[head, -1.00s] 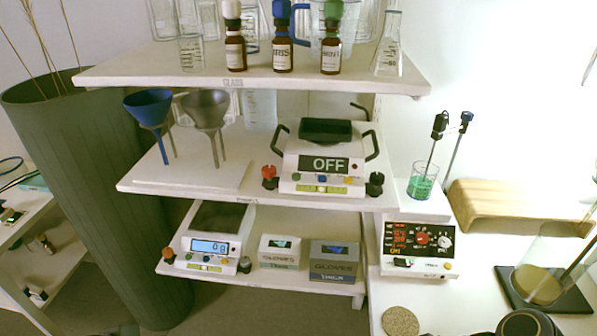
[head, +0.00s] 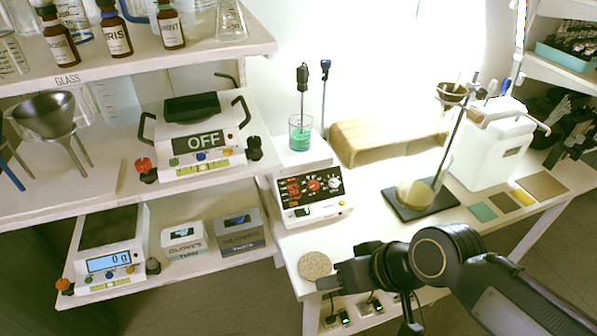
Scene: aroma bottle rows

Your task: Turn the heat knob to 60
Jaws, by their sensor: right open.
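The hotplate stirrer (head: 310,193) stands on the white bench, with a beaker of green liquid (head: 300,133) on top. Its dark front panel has red lit digits, a red knob (head: 314,185) and a pale knob (head: 334,184). The labels are too small to read, so I cannot tell which knob is for heat or where it points. My right gripper (head: 325,284) is open, low in front of the hotplate and apart from it, near the round cork mat. Its fingers point left. My left gripper is not in view.
The cork mat (head: 315,266) lies at the bench's front edge. A wooden stand (head: 385,143), a retort stand with a flask (head: 415,196) and a white canister (head: 490,150) are to the right. Shelves with an OFF scale (head: 203,145) and bottles are on the left.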

